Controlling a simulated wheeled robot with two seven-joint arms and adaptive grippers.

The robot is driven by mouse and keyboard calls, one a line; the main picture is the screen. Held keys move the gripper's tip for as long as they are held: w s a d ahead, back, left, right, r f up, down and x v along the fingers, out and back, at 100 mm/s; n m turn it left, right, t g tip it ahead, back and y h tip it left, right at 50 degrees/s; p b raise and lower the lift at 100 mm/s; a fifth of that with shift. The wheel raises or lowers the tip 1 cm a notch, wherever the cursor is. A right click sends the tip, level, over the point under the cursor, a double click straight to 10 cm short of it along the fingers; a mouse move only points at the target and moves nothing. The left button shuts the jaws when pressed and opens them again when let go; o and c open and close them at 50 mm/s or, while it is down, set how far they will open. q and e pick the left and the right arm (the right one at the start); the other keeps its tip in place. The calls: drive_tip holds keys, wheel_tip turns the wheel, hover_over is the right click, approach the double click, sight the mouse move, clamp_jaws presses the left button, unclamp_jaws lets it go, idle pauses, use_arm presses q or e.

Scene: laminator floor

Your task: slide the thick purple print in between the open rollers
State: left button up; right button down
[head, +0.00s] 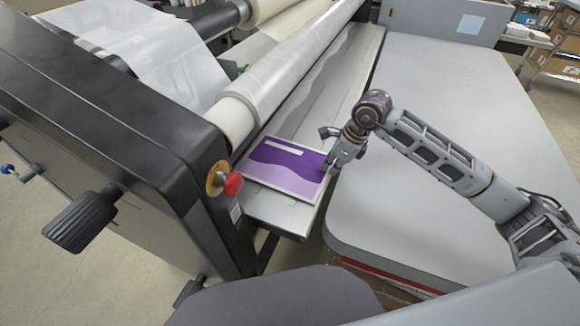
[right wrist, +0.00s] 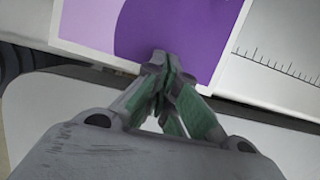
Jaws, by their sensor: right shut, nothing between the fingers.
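The purple print (head: 282,172), with a wavy two-tone pattern and a pale border, lies flat on the grey feed shelf (head: 330,85) of the laminator. It also shows in the right wrist view (right wrist: 205,35). The film-wrapped roller (head: 290,75) runs along the shelf's far side; the gap between the rollers is hidden. My right gripper (head: 327,166) is at the print's right edge, fingers shut and empty. In the right wrist view its fingertips (right wrist: 166,68) overlap the print's border; I cannot tell whether they touch it. My left gripper is not in view.
A red stop button (head: 233,184) sticks out from the black machine end (head: 130,130), close to the print's left corner. A large grey table (head: 440,100) stands right of the shelf, its top mostly clear. A ruler scale (right wrist: 275,64) marks the shelf beside the print.

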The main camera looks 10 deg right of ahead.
sight(312, 169)
drive_tip(key=shift+w+a+f+b, duration=0.1)
drive_tip(key=shift+w+a, duration=0.3)
drive_tip(key=shift+a, duration=0.25)
drive_tip(key=shift+w+a+b, duration=0.1)
drive_tip(key=shift+w+a, duration=0.25)
drive_tip(key=shift+a, duration=0.35)
drive_tip(key=shift+w+a+f+b, duration=0.1)
drive_tip(key=shift+w+a, duration=0.3)
drive_tip(key=shift+a, duration=0.25)
idle(2.2)
drive_tip(key=shift+s+d, duration=0.1)
drive_tip(key=shift+d, duration=0.15)
idle(0.7)
drive_tip(key=shift+s+a+r+b, duration=0.1)
drive_tip(key=shift+s+a+b, duration=0.15)
drive_tip(key=shift+b, duration=0.2)
idle(0.3)
drive_tip(key=shift+a, duration=0.1)
drive_tip(key=shift+w+a, duration=0.1)
drive_tip(key=shift+w, duration=0.05)
idle(0.7)
